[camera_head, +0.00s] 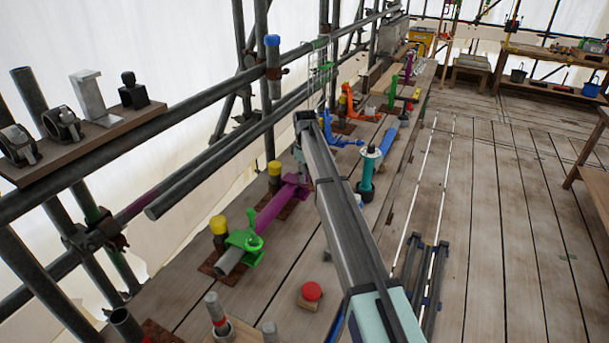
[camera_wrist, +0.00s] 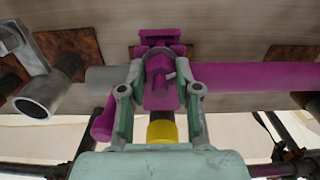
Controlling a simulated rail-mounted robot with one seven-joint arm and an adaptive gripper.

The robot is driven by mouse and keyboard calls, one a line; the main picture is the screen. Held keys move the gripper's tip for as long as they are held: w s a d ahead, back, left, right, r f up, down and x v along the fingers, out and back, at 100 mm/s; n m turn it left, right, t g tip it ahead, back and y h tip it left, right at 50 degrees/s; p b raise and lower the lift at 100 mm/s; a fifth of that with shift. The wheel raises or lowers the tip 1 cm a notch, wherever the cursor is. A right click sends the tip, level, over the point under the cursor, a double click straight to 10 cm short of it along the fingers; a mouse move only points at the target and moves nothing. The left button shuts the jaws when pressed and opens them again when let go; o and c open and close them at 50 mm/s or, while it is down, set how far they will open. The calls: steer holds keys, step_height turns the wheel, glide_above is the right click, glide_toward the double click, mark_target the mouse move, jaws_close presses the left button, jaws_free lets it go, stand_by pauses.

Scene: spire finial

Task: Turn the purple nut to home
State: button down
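The purple clamp (camera_head: 291,186) sits on a pipe along the left side of the plank deck, with a purple sleeve (camera_head: 270,212) beside it. In the wrist view, a purple block with a small grey stud, likely the purple nut (camera_wrist: 160,94), lies between my fingers. I cannot tell for sure which purple part is the nut. My gripper (camera_wrist: 160,78) has its fingers apart, one on each side of the block, with narrow gaps showing. Any contact at the tips is unclear. In the head view, my gripper (camera_head: 299,160) is over the purple clamp, mostly hidden behind my arm.
A yellow-capped post (camera_head: 274,172) stands by the purple clamp; its yellow cap (camera_wrist: 161,131) is close under my gripper. A green clamp (camera_head: 245,243) is nearer, a teal post (camera_head: 368,172) to the right. Scaffold rails (camera_head: 190,180) run along the left. A red button (camera_head: 312,291) sits in front.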

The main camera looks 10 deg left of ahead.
steer(key=m+b, duration=0.1)
steer(key=m, duration=0.1)
steer(key=shift+f+m+b, duration=0.15)
steer(key=shift+m+b, duration=0.45)
steer(key=shift+m, duration=0.8)
steer(key=c, duration=0.8)
jaws_free()
steer(key=shift+r, duration=0.2)
step_height(320, 180, up, 12)
steer(key=shift+f, duration=0.15)
